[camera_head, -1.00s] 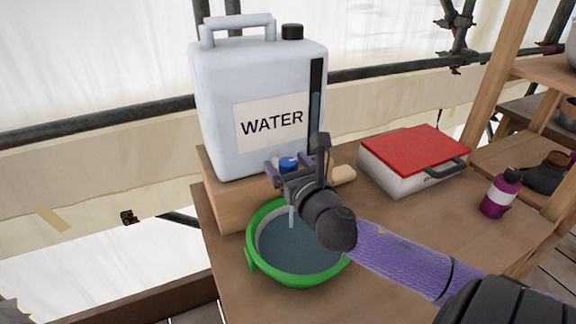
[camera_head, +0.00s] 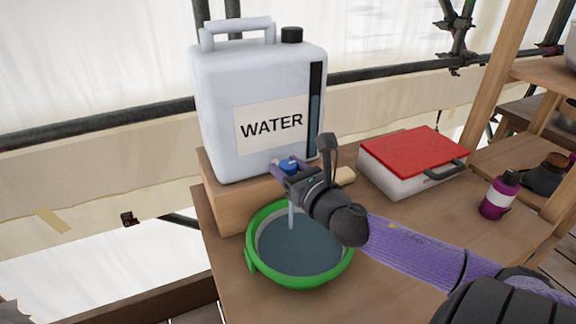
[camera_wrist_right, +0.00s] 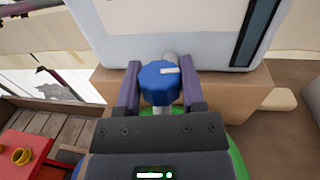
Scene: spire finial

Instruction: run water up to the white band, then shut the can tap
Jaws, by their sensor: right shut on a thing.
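The white water can (camera_head: 262,95) labelled WATER stands on a wooden block on the table. Its blue tap knob (camera_wrist_right: 160,82) sits low on the front, with a white mark pointing right in the right wrist view. My right gripper (camera_head: 285,172) is shut on the knob, one finger on each side. A stream of water (camera_head: 291,215) falls from the tap into the green bowl (camera_head: 252,262). Grey-blue water (camera_head: 300,246) lies in the bowl, with a pale band of inner wall showing above it. My left gripper is not in view.
A white box with a red lid (camera_head: 412,155) stands right of the can. A purple bottle (camera_head: 498,195) stands near the right side of the table (camera_head: 400,215). A tan block (camera_head: 346,176) lies behind my right gripper. Wooden shelving rises at the right.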

